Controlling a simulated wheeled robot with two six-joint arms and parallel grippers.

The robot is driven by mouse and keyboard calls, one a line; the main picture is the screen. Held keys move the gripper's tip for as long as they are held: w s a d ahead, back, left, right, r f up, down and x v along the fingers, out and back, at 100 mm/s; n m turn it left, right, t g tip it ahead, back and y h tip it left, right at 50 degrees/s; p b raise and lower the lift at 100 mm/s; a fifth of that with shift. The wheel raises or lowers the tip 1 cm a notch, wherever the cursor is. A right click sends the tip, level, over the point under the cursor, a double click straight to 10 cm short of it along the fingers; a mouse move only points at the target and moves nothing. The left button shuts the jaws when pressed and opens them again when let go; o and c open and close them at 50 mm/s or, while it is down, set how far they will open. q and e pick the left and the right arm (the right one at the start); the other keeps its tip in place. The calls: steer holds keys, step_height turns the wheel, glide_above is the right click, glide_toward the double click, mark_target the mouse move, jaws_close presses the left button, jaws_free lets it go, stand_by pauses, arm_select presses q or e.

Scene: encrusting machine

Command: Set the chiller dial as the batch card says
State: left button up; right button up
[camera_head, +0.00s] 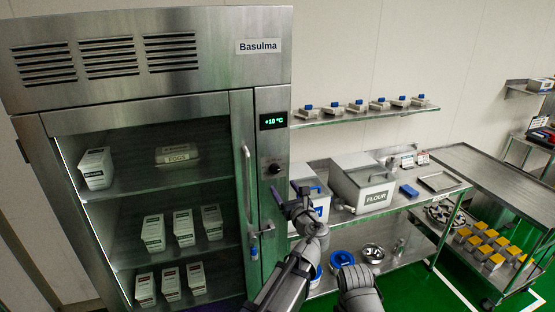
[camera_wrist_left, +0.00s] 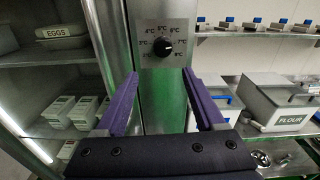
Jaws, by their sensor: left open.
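The chiller (camera_head: 265,105) is a tall steel cabinet with a glass door on the left. Its dial (camera_head: 275,169) is a round black knob on the right-hand panel, below a green display (camera_head: 273,120) that appears to read +10 °C. In the left wrist view the dial (camera_wrist_left: 162,47) sits on a plate with °C marks around it; its pale mark seems to point right. My left gripper (camera_head: 288,200) is open and empty, below the dial and apart from it. Its purple fingers (camera_wrist_left: 158,100) frame the panel below the plate. My right gripper is not visible.
The door handle (camera_head: 247,190) stands left of the dial. A steel table (camera_head: 400,199) with a flour bin (camera_head: 362,182) is to the right. Small cards (camera_head: 422,157) at its back are unreadable. A shelf (camera_head: 365,114) with several blue-topped containers hangs above.

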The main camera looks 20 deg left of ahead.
mark_target(276, 171)
arm_select(q)
steer(key=shift+m, duration=0.4)
steer(key=shift+d+r+x, duration=0.1)
steer(key=shift+r+x, duration=0.1)
steer(key=shift+x, duration=1.15)
steer(key=shift+d+r+x, duration=0.1)
steer(key=shift+r+x, duration=0.1)
steer(key=shift+x, duration=1.15)
steer(key=shift+d+r+x, duration=0.1)
steer(key=shift+r+x, duration=0.05)
steer(key=shift+x, duration=1.2)
steer(key=shift+w+a, duration=0.1)
steer(key=shift+w, duration=0.1)
steer(key=shift+c, duration=0.4)
jaws_close()
